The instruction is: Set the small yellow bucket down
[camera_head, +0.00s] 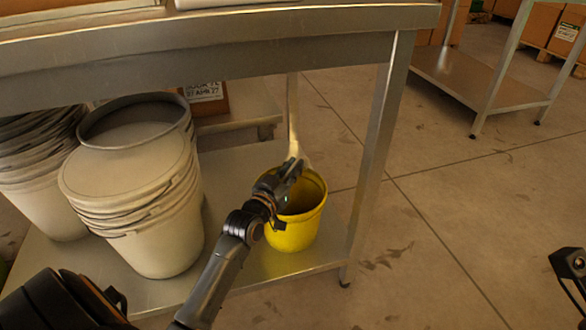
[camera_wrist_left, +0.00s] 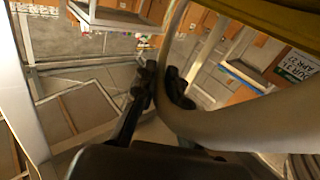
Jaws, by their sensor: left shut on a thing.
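The small yellow bucket (camera_head: 293,236) is upright over the right end of the table's metal lower shelf (camera_head: 262,262); I cannot tell whether its base touches the shelf. My left gripper (camera_head: 292,172) is at the bucket's rim, on its left side, and covers part of the opening. In the left wrist view, my left gripper's dark fingers (camera_wrist_left: 165,88) are shut around a pale curved band that looks like the bucket's handle. A yellow edge (camera_wrist_left: 285,20) shows at the top right there. A dark part of my right gripper (camera_head: 570,268) shows at the right edge, its jaws unclear.
Stacked white buckets (camera_head: 150,215) stand on the shelf left of the yellow bucket. The table top (camera_head: 230,50) spans above, and its front leg (camera_head: 378,150) is just to the right. Open floor lies beyond, with another metal shelf (camera_head: 460,75) at the back right.

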